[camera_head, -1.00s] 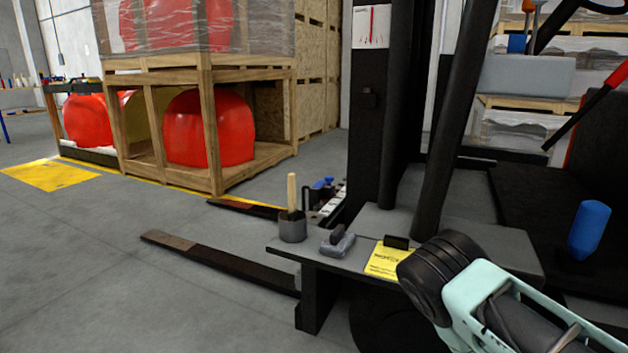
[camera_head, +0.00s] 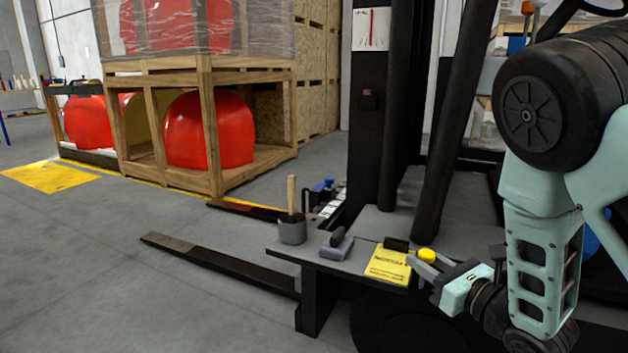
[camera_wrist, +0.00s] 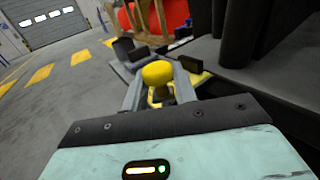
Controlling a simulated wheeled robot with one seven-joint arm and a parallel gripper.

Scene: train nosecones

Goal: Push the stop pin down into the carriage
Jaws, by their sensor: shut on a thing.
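The stop pin has a round yellow head (camera_head: 426,254), standing at the right end of the grey ledge at the front of the forklift. In the wrist view its yellow head (camera_wrist: 157,72) sits between my two grey fingers, with a short yellow part below it. My gripper (camera_head: 420,266) is shut on the stop pin from the near right side. The pin's lower end is hidden, so I cannot tell how deep it sits. Which part is the carriage is not clear; the dark ledge structure (camera_head: 312,298) lies beside the forks.
A yellow notice card (camera_head: 388,266) with a black clip lies left of my gripper. Further left are a grey block with a dark handle (camera_head: 337,244) and a grey cup with a wooden handle (camera_head: 292,228). The dark mast (camera_head: 440,150) rises behind. A fork (camera_head: 215,261) extends left.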

